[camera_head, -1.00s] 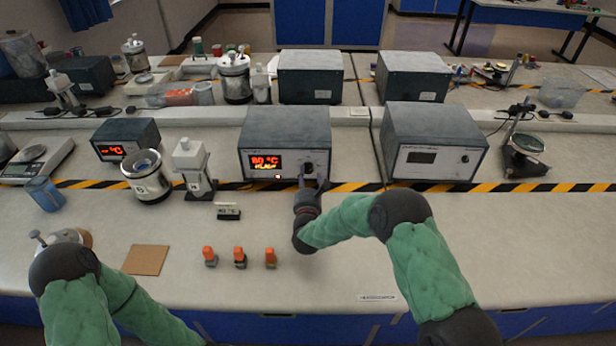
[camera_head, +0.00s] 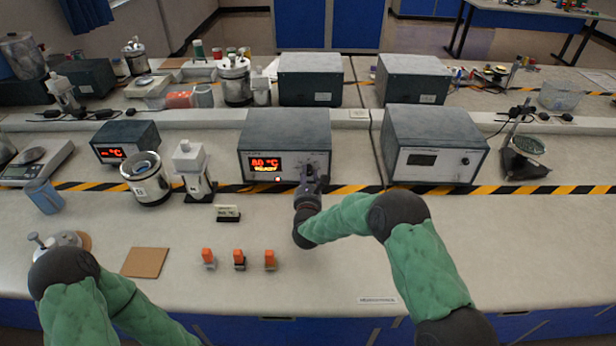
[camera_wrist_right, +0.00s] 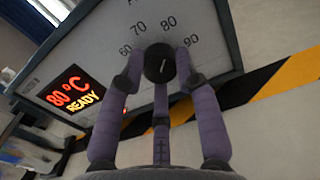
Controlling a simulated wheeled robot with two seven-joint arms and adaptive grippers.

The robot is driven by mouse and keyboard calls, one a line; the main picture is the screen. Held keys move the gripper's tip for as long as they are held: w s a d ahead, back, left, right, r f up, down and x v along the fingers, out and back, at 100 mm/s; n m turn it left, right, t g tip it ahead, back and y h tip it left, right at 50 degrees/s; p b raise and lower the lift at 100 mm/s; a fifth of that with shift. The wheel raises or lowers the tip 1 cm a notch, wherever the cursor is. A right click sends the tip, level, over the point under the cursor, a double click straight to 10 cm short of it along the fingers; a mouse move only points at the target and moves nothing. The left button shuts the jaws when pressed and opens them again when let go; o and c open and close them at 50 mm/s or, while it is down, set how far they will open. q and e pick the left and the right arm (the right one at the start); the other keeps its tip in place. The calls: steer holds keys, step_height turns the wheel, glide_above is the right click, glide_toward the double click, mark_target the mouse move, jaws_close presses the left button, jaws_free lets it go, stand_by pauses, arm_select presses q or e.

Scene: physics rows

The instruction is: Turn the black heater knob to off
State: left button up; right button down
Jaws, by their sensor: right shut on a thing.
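The heater is a grey box (camera_head: 285,140) with a white front panel and a lit red display that reads 80 °C, with READY below it. Its round black knob (camera_wrist_right: 159,63) shows in the right wrist view, under a printed scale with 60, 70, 80 and 90. Which number the knob points to is hard to tell. My right gripper (camera_head: 312,180) is at the panel's lower right, its purple fingers shut around the knob. The same gripper (camera_wrist_right: 160,85) shows in the wrist view with fingertips touching the knob's sides. In the head view it mostly hides the knob. My left gripper is not visible.
A similar box (camera_head: 432,145) with a dark display stands to the right. A white bottle (camera_head: 190,165) and a metal pot (camera_head: 146,178) stand to the left. A small black label stand (camera_head: 228,213) and several orange-topped items are in front. The bench front right is clear.

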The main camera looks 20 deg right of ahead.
steer(key=shift+f, duration=0.3)
stand_by(0.4)
